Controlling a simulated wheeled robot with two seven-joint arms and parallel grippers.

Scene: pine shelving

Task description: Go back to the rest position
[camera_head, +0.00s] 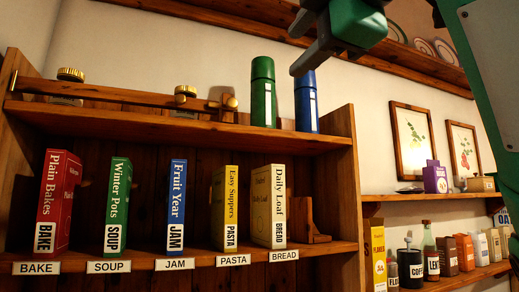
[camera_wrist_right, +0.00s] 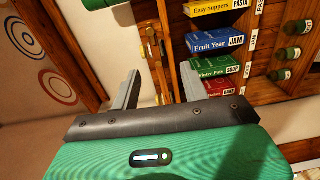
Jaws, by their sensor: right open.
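My right gripper (camera_head: 297,46) is at the top of the head view, in front of the upper shelf and above the blue flask (camera_head: 306,101). Its two grey fingers are apart with nothing between them. In the right wrist view the open fingers (camera_wrist_right: 160,88) point up the picture toward the shelving, which appears turned on its side. My left gripper is not in view in either picture.
A green flask (camera_head: 263,92) stands beside the blue one on the shelf top. Below, several labelled books, including Fruit Year (camera_head: 176,205), stand upright in a row. Jars and boxes fill the right shelves, near a coffee canister (camera_head: 411,268). Framed pictures (camera_head: 412,140) hang above.

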